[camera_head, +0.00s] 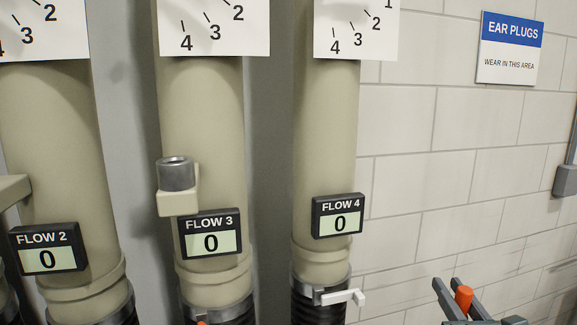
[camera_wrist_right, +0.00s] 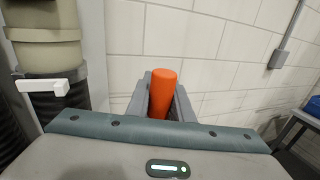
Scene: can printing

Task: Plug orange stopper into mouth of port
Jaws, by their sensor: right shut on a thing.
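The orange stopper (camera_head: 464,298) is at the lower right of the head view, held upright between the fingers of my right gripper (camera_head: 455,300). In the right wrist view the stopper (camera_wrist_right: 162,92) stands between the two grey fingers of the gripper (camera_wrist_right: 160,100), which are shut on it. The port (camera_head: 176,174) is a grey metal ring with a round mouth facing up, on a beige bracket at the left side of the FLOW 3 pipe. My right gripper is well to the right of the port and lower in the picture. My left gripper is not in view.
Beige pipes with displays FLOW 2 (camera_head: 47,250), FLOW 3 (camera_head: 210,236) and FLOW 4 (camera_head: 339,217) stand in a row. A white lever (camera_head: 342,297) sticks out below FLOW 4. A white brick wall (camera_head: 450,130) is behind. A dark table (camera_wrist_right: 300,125) is at right in the wrist view.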

